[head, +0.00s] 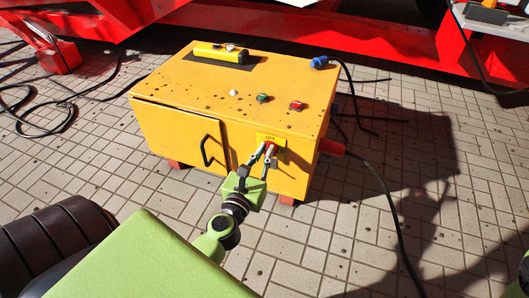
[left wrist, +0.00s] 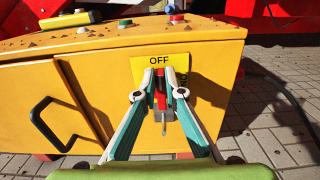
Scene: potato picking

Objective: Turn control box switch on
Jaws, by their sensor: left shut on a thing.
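The yellow control box (head: 170,118) stands on the paving in the middle of the head view. Its switch is a red handle on a yellow plate on the front face. The plate (left wrist: 180,64) reads "OFF" at its top in the left wrist view; lettering at its right side is partly hidden by a finger. My left gripper (head: 270,152) is at the switch, its fingers on either side of the red handle (left wrist: 160,100), shut on it. The fingers hide part of the plate. My right gripper is not in view.
The box top carries a green button (head: 262,98), a red button (head: 296,105), a white button (head: 234,93) and a yellow device (head: 220,53). A door with a black handle (head: 206,150) is left of the switch. Cables trail over the paving on both sides. Red machinery stands behind.

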